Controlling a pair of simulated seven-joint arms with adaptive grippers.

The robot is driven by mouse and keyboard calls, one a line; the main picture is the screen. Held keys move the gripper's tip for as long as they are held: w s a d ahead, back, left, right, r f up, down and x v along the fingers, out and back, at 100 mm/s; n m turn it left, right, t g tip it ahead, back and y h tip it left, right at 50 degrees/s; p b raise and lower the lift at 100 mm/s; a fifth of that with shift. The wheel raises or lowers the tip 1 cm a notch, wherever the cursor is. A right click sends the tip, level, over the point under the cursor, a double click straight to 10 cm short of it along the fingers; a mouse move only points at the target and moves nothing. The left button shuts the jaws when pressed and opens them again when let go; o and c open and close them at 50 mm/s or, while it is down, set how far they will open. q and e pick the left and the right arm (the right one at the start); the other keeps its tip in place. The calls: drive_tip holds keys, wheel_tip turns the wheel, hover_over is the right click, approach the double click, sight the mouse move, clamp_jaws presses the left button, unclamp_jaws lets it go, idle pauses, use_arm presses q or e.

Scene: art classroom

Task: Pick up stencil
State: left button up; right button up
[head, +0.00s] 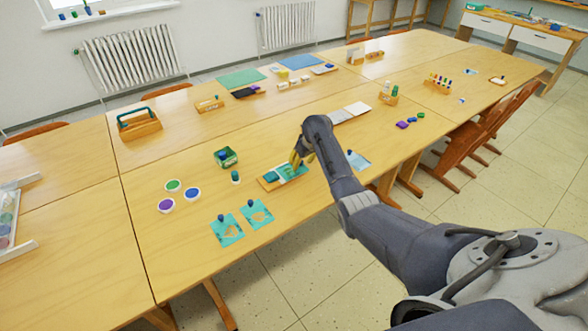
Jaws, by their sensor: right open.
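My right gripper (298,160) reaches in from the right, fingers pointing down, and is open. It is over or at a small wooden tray (265,184) holding teal flat pieces (287,171); contact cannot be told. Two teal stencil-like sheets with cut-out patterns and dark knobs lie flat near the table's front edge: a left sheet (228,236) and a right sheet (262,218). A light blue sheet with a knob (359,162) lies right of the gripper, partly hidden by my arm. My left gripper is not in view.
Paint pots (166,206), a green box (226,158) and a small dark green bottle (235,178) stand left of the tray. A wooden carrier (138,126) stands farther back. Chairs (478,145) line the right side. Bare table (180,255) lies around the front sheets.

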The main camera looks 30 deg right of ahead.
clamp_jaws()
drive_tip(key=shift+r, duration=0.1)
idle(0.6)
